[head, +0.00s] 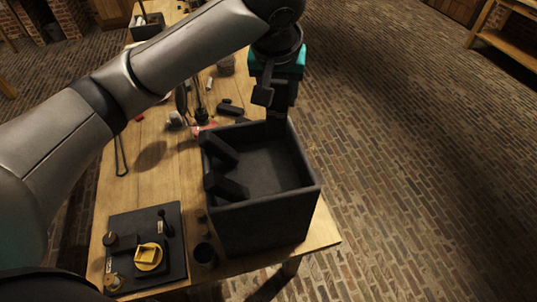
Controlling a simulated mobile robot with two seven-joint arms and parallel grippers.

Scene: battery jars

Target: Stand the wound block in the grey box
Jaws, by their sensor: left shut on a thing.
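The grey box (264,225) is a dark, open-topped box near the front right edge of the wooden table. My left gripper (278,102) is above the box's back wall. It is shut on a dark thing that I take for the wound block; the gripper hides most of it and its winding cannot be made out. I cannot tell whether the held thing is inside the box's rim. Two dark blocks, a rear one (219,150) and a front one (226,187), show at the box's left wall. My right gripper is not in view.
A black board (178,225) with a yellow part (148,256) lies at the front left of the table (161,185). A dark cup (205,254) stands between board and box. Small tools and a dark block (230,110) lie behind the box. Brick floor lies right.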

